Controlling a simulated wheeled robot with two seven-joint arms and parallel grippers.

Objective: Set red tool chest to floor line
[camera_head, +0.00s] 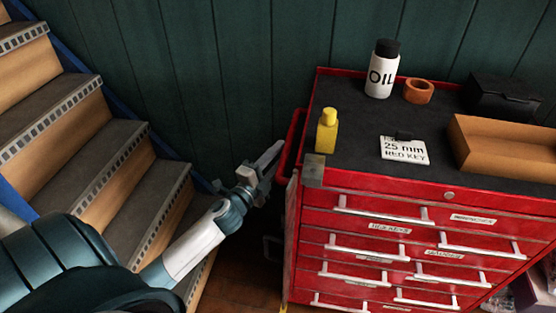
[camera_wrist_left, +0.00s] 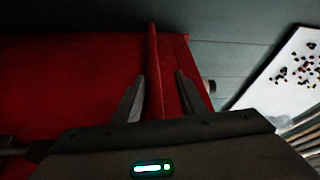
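The red tool chest (camera_head: 400,213) stands at the right in the head view, with a dark top, labelled drawers and silver pulls. A red side handle (camera_head: 290,140) sticks out at its left. My left gripper (camera_head: 268,160) is beside that handle. In the left wrist view, its fingers (camera_wrist_left: 160,88) stand apart on both sides of an upright red bar (camera_wrist_left: 154,60), with a visible gap on each side. The chest's red side (camera_wrist_left: 70,85) fills the left there. A small yellow bit (camera_head: 283,308) shows at the bottom; I cannot tell whether it is a floor line. My right gripper is out of view.
On the chest top are an oil bottle (camera_head: 382,72), an orange ring (camera_head: 418,91), a yellow bottle (camera_head: 327,131), a white card (camera_head: 404,149), a black case (camera_head: 502,97) and a wooden tray (camera_head: 500,160). Wooden stairs (camera_head: 85,140) rise at left; a green wall (camera_head: 200,60) is behind.

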